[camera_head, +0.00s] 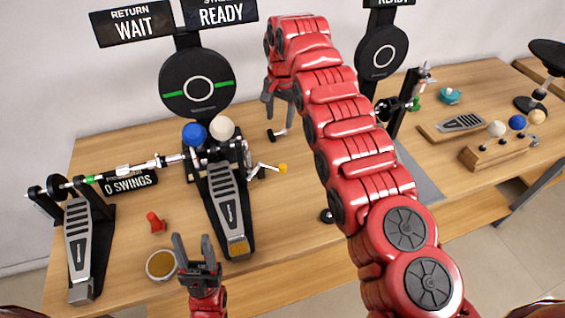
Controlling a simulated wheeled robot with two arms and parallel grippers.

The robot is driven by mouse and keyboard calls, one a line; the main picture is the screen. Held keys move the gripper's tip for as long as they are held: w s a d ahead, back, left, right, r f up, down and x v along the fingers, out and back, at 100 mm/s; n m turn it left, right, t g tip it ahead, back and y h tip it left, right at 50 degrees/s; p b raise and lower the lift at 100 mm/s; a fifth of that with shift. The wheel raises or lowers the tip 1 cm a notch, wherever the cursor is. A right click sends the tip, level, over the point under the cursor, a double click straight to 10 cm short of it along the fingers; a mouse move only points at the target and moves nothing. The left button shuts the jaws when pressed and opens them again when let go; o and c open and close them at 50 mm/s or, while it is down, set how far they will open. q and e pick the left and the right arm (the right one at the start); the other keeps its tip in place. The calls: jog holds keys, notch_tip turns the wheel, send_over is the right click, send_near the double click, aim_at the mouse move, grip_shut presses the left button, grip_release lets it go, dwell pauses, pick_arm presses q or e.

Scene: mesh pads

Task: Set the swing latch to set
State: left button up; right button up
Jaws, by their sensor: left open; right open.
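A small silver lever with a yellow tip (283,168) sticks out to the right of the middle pedal's mechanism; no label shows whether it is the swing latch. The middle pedal (226,205) is a grey and black plate with a blue ball (194,134) and a cream ball (222,128) above it. My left gripper (193,243) is open and empty, fingers up, in front of the middle pedal's left side. My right gripper (276,112) is open beyond the lever, partly hidden by its own red arm. A small black-ended lever (277,134) shows just below it.
A left pedal (78,240) links by a rod to the middle one. A "0 SWINGS" sign (130,184), red peg (156,222) and round tin (161,264) lie between. Signs reading "RETURN WAIT" (135,24) and "READY" (220,12) stand behind. My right arm covers the table's centre.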

aim_at(283, 166)
jog(key=s+d+r+g, duration=0.1)
jog(key=s+r+g, duration=0.15)
jog(key=s, duration=0.25)
jog(key=shift+t+h, duration=0.3)
jog(key=shift+t, duration=0.15)
jog(key=f+p, duration=0.1)
jog(key=f, duration=0.4)
jog(key=f+p, duration=0.1)
jog(key=f, duration=0.4)
jog(key=f+p, duration=0.2)
jog(key=f, duration=0.3)
jog(key=shift+w+f, duration=0.15)
jog(key=shift+w, duration=0.1)
jog(key=shift+a+f, duration=0.1)
jog(key=shift+f, duration=0.65)
grip_shut()
jog(key=shift+w, duration=0.1)
